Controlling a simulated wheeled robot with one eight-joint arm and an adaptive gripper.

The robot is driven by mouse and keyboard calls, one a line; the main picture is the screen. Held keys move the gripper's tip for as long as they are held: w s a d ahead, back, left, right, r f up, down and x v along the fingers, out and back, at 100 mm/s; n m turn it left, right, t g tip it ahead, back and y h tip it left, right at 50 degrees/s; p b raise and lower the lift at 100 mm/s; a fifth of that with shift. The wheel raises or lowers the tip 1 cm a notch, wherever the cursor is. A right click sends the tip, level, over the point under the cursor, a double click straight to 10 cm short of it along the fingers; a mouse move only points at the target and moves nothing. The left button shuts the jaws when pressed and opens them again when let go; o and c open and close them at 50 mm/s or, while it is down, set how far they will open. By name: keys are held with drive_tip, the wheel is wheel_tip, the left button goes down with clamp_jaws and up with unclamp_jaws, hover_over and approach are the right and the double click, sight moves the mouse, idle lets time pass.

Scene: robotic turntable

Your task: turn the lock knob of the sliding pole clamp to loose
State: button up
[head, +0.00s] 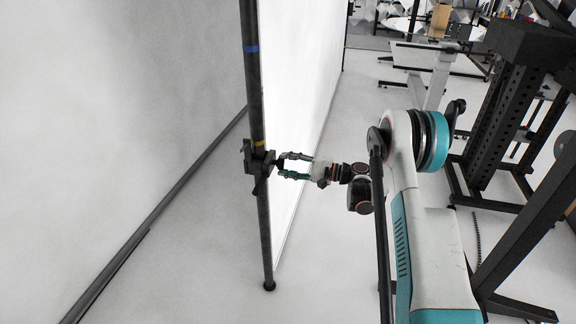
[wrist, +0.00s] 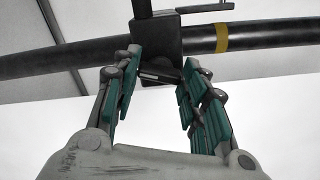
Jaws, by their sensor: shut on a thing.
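The black sliding pole clamp (head: 250,158) sits around a dark upright pole (head: 264,225), just below a yellow band. In the wrist view the clamp body (wrist: 157,36) is at the top middle. Its lock knob (wrist: 160,77), a dark bar-like piece, lies between my fingertips. My gripper (head: 279,167) reaches the clamp from the right in the head view. The knob's exact turn angle is hard to tell.
The pole carries a yellow band (wrist: 221,37) and a blue band (head: 251,49). A large white panel (head: 300,80) stands right behind the pole. Black frames (head: 500,110) stand to the right of my arm. The floor left of the pole is clear.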

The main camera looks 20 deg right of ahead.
drive_tip(key=shift+n, duration=1.9)
drive_tip(key=o, duration=1.1)
drive_tip(key=shift+c, duration=0.2)
drive_tip(key=v, duration=1.2)
